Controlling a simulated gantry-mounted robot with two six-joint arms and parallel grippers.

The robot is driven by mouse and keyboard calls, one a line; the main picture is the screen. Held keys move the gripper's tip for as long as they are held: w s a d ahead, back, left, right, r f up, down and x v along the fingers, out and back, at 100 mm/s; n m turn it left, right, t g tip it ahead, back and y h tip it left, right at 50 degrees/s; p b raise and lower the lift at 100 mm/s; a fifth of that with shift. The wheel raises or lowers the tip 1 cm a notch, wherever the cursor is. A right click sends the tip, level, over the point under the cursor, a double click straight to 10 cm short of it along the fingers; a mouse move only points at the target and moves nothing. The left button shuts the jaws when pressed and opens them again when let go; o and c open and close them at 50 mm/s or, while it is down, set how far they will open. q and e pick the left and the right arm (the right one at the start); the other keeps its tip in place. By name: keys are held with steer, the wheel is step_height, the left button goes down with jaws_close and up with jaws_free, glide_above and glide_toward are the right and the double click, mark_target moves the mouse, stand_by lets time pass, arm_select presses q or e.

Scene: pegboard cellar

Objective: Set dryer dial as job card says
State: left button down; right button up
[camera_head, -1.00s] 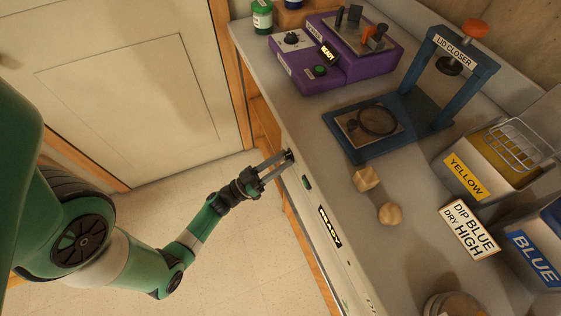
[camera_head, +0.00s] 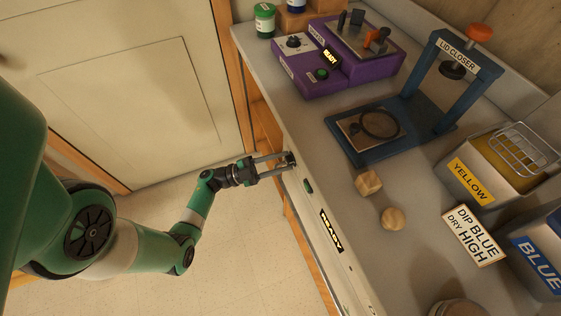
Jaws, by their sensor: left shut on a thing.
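The job card (camera_head: 474,236) lies on the bench at the right and reads "DIP BLUE DRY HIGH". The dryer front (camera_head: 318,206) is the pale panel below the bench edge, with a green button (camera_head: 308,186) and a lit "READY" display (camera_head: 331,231). My left gripper (camera_head: 285,161) reaches this panel from the left, above the button in the picture. It is shut on a small dark knob, seemingly the dryer dial (camera_head: 291,158), which the fingers mostly hide. I cannot read its setting or marks. My right gripper is not in view.
A purple machine (camera_head: 345,78) stands at the back, near a blue lid closer (camera_head: 375,150). A wooden cube (camera_head: 368,183) and a wooden ball (camera_head: 393,218) lie mid-bench. Yellow (camera_head: 472,181) and blue (camera_head: 535,262) labelled tanks stand at the right. Open floor lies left of the bench.

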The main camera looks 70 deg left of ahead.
arm_select(q)
steer(key=shift+r+m+g+h, duration=0.2)
steer(key=shift+m+g+h, duration=0.15)
steer(key=shift+m, duration=0.85)
steer(key=c, duration=0.5)
jaws_free()
steer(key=v, duration=1.1)
steer(key=shift+s+a+f+p, duration=0.1)
steer(key=shift+s+p, duration=0.15)
steer(key=shift+p, duration=0.1)
